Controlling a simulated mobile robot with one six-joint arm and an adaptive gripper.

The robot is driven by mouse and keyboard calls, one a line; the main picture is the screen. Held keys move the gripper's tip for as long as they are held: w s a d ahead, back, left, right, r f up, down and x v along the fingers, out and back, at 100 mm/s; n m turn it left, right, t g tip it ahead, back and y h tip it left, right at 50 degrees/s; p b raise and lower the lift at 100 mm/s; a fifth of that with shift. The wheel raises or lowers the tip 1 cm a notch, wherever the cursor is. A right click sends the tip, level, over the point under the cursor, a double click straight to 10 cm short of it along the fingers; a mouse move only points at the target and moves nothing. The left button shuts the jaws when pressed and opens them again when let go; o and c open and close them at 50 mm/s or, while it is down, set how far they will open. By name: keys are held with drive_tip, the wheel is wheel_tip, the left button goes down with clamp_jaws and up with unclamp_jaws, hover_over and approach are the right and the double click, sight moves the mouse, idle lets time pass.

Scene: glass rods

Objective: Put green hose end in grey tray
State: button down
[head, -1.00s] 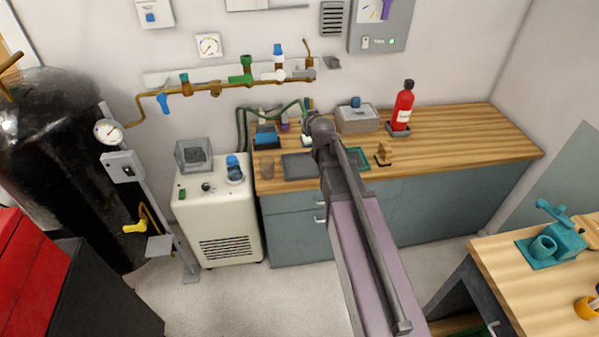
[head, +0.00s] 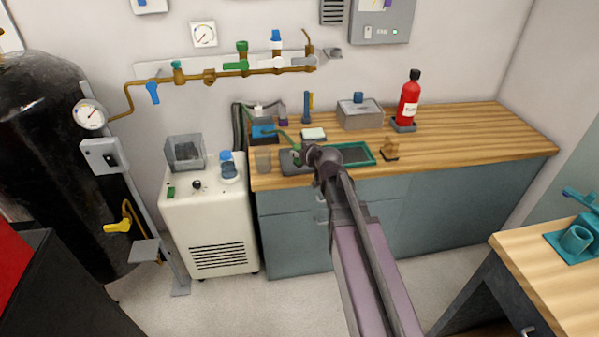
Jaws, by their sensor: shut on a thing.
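The green hose (head: 279,135) comes out from the back left of the wooden counter and arcs toward my gripper (head: 299,156). My gripper is shut on its end, and a small bit of green shows at the jaws. The jaws are small here and partly hidden by my wrist. The flat grey tray (head: 287,168) lies near the counter's front left. My gripper is over its right part in the picture. I cannot tell whether the hose end touches the tray.
A green tray (head: 358,153) lies just right of my wrist. A glass beaker (head: 263,161) stands left of the grey tray. Behind are a blue-topped container (head: 264,131), a white block (head: 313,134) and a grey box (head: 360,116). A red extinguisher (head: 408,102) stands farther right.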

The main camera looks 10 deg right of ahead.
sight(299, 164)
drive_tip(key=shift+n+y, duration=0.4)
drive_tip(key=shift+s+a+f+b, duration=0.15)
drive_tip(key=shift+f+b, duration=0.4)
drive_tip(key=shift+f, duration=0.2)
drive_tip(key=shift+s+a+f+b, duration=0.15)
drive_tip(key=shift+f+b, duration=0.45)
drive_tip(key=shift+f, duration=0.1)
drive_tip(key=shift+s+a+f+b, duration=0.15)
drive_tip(key=shift+f+b, duration=0.4)
drive_tip(key=shift+f, duration=0.2)
drive_tip(key=shift+w, duration=0.1)
